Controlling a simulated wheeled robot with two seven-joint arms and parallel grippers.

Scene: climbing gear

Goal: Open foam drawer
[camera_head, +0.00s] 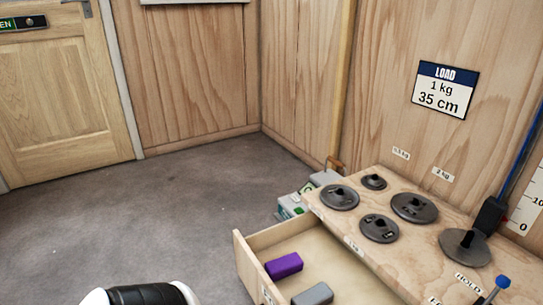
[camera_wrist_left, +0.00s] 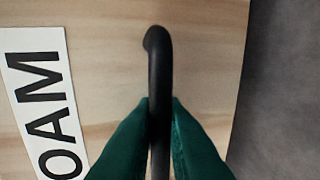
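The foam drawer (camera_head: 246,262) stands pulled out from the wooden bench at the lower middle of the head view. A purple block (camera_head: 284,265) and a grey block (camera_head: 313,294) lie inside it. In the left wrist view, the drawer front (camera_wrist_left: 95,70) carries a white label (camera_wrist_left: 40,105) whose visible letters read "OAM". My left gripper (camera_wrist_left: 160,112) has its green fingers closed on both sides of the black bar handle (camera_wrist_left: 158,65). The handle and this gripper are out of the head view. My right gripper is in neither view.
The bench top (camera_head: 330,190) holds several dark round weights, such as one weight (camera_head: 414,207). The grey floor (camera_head: 150,220) left of the drawer is clear up to the wooden door (camera_head: 65,100).

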